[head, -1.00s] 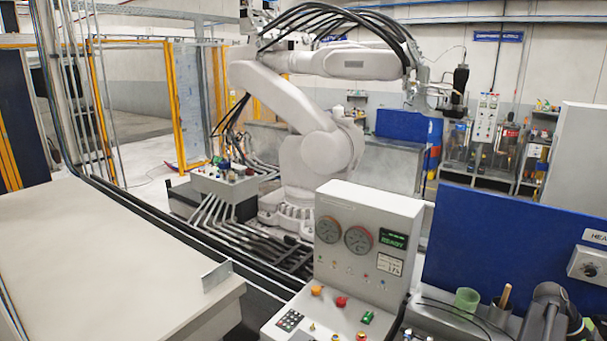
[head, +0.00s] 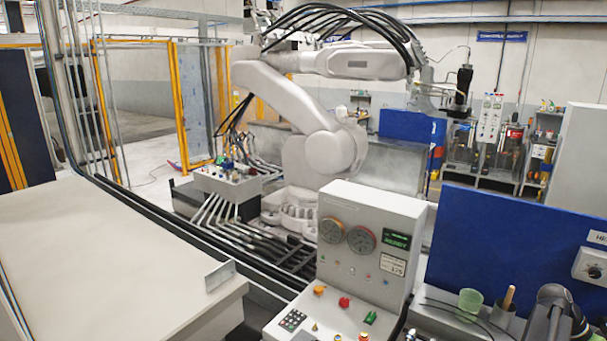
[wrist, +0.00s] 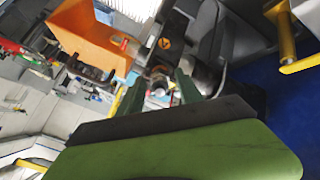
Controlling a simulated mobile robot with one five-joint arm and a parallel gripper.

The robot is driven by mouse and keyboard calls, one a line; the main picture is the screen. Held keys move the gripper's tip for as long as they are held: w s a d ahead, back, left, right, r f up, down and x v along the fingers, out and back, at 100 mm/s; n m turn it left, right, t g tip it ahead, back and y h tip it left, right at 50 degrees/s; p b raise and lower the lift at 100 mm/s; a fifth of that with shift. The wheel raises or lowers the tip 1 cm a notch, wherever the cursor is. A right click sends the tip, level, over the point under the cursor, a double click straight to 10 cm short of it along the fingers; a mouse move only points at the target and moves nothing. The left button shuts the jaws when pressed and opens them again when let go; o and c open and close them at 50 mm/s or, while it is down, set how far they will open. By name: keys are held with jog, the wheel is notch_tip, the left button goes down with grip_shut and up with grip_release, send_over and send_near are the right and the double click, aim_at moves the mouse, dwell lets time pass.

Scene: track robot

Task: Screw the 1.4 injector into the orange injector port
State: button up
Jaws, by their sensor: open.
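My gripper (wrist: 158,84) shows in the wrist view as two green fingers with a gap between them. It is open, and I see nothing clearly held in it. Beyond the fingertips are small dark and metallic parts (wrist: 160,82), too blurred to name. A large orange surface (wrist: 90,38) lies at the upper left of the wrist view; I cannot tell whether it belongs to the injector port. I cannot make out the 1.4 injector or the orange injector port in either view. My gripper is not in the head view.
In the head view a grey control console (head: 368,235) stands front centre, with a blue panel (head: 510,245) and a green cup (head: 470,300) to its right. A pale flat bench top (head: 100,260) fills the left, largely clear. A large white robot arm (head: 320,140) stands behind.

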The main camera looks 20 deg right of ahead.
jog(key=n, duration=1)
grip_shut()
dwell(0.6)
